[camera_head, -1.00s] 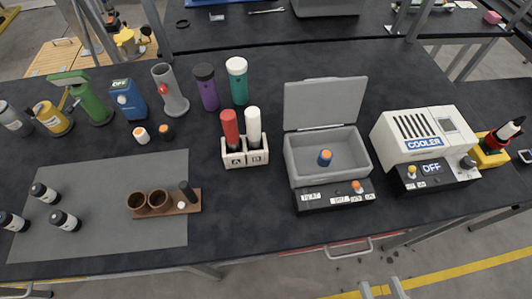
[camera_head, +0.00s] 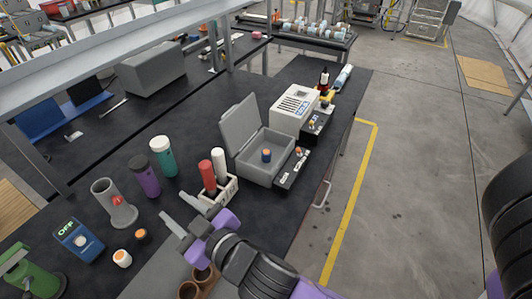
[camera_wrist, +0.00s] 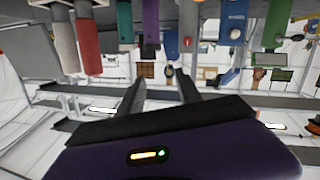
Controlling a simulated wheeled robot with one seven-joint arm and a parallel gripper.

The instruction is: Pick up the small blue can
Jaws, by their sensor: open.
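The small blue can (camera_head: 266,155) with an orange top stands inside the open grey box (camera_head: 256,176), whose lid (camera_head: 239,124) is tilted up at the back. My gripper (camera_head: 178,211) is open and empty, with its fingers apart. It is at the lower middle of the head view, to the left of and nearer than the box, close to the holder with the red and white cylinders. In the wrist view, which looks upside down, the open fingers (camera_wrist: 161,92) show with nothing between them. I cannot make out the can there.
A red cylinder (camera_head: 206,175) and white cylinder (camera_head: 218,162) stand in a holder between my gripper and the box. Teal (camera_head: 163,157) and purple (camera_head: 144,175) bottles and a grey tube (camera_head: 113,203) stand left. A white cooler (camera_head: 293,108) is beyond the box.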

